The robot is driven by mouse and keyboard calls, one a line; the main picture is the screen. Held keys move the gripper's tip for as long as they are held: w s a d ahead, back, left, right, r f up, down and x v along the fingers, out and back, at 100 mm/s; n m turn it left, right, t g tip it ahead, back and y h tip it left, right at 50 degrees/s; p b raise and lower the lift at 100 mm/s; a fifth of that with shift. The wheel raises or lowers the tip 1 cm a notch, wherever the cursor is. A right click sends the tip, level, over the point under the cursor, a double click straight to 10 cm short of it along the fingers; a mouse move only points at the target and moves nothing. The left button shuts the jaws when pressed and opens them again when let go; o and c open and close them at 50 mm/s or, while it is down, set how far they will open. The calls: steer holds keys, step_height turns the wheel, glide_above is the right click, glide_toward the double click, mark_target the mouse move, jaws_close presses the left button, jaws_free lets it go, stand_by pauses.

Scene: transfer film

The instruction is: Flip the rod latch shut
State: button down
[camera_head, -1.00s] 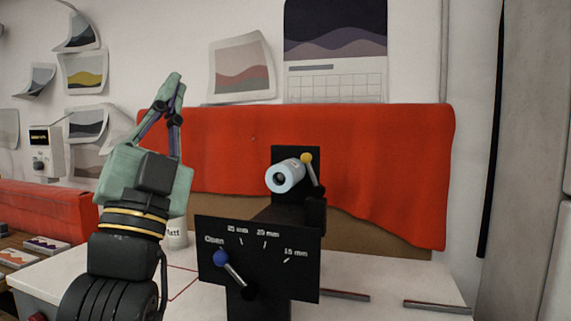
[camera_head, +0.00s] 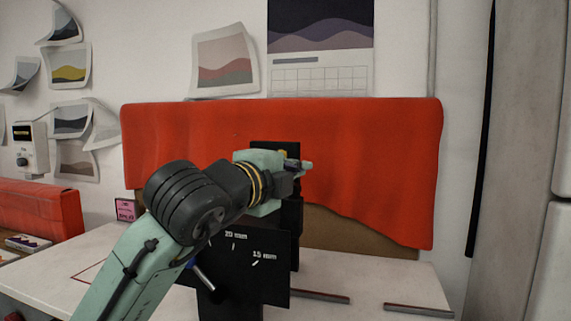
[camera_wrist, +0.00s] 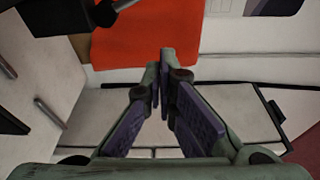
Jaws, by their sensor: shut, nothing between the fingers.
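The rod latch is mostly hidden in the head view behind my arm and gripper. One second ago it showed as a yellow-knobbed grey lever beside a pale cylinder on the black upright (camera_head: 274,146). In the wrist view, part of a grey lever (camera_wrist: 124,4) and its dark pivot show at the top left, to the left of my fingers. My gripper (camera_head: 305,165) is at the height of the latch, its fingertips pointing right in the head view. In the wrist view my gripper (camera_wrist: 159,62) is shut and empty. Whether it touches the lever cannot be told.
A black dial panel (camera_head: 270,287) marked "20 mm" and "15 mm" stands in front, partly hidden by my arm. Its grey lever (camera_head: 203,277) shows below. A red cloth (camera_head: 375,165) hangs behind. The white table (camera_head: 375,287) holds metal strips at the right.

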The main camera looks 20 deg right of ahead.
steer(key=w+d+p, duration=0.2)
steer(key=w+p, duration=0.2)
steer(key=w, duration=0.3)
steer(key=shift+w+d, duration=0.15)
steer(key=shift+d, duration=0.05)
steer(key=shift+r, duration=0.1)
steer(key=shift+a, duration=0.15)
